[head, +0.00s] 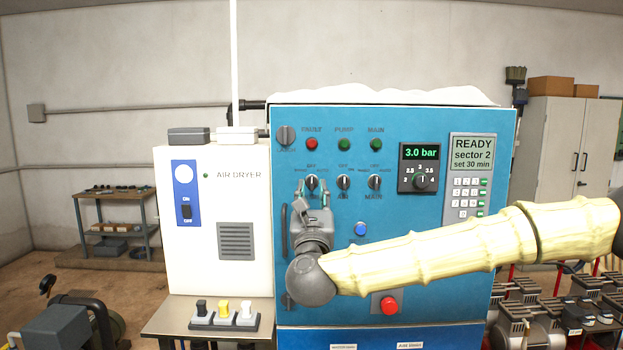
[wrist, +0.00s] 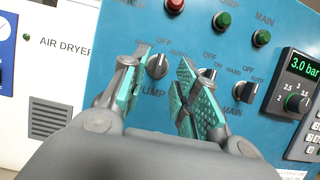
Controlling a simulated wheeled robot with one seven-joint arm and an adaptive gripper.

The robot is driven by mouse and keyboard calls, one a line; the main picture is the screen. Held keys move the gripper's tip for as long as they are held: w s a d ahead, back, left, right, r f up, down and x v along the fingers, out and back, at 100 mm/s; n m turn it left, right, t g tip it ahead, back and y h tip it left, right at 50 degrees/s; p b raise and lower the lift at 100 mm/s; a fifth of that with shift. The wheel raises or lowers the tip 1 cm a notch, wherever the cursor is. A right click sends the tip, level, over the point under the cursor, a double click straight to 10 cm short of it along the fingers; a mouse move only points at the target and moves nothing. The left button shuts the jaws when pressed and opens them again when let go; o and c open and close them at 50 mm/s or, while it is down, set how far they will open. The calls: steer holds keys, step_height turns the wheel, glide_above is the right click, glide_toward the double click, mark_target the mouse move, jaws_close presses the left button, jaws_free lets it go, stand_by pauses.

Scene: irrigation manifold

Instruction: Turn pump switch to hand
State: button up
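The pump switch (wrist: 157,66) is a dark round selector knob with a light pointer, above a PUMP label on the blue panel. Its pointer appears to be towards OFF; AUTO is to the right, and the HAND mark is mostly hidden by a finger. In the head view the pump switch (head: 311,183) is the leftmost of three similar knobs. My gripper (wrist: 160,85) is open, with its green-padded fingers on either side of the switch and visible gaps. In the head view my gripper (head: 313,192) is just below and in front of the switch. Contact is not visible.
The middle knob (head: 343,183) and the MAIN knob (head: 375,183) are close to the right. Red and green lamps (head: 344,144) are above. A pressure dial (head: 419,182), blue button (head: 361,229) and red button (head: 389,305) share the panel. A white air dryer (head: 213,270) stands left.

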mark_target(312, 183)
steer(key=shift+p+x, duration=0.6)
steer(key=shift+x, duration=0.95)
steer(key=shift+c, duration=0.4)
jaws_close()
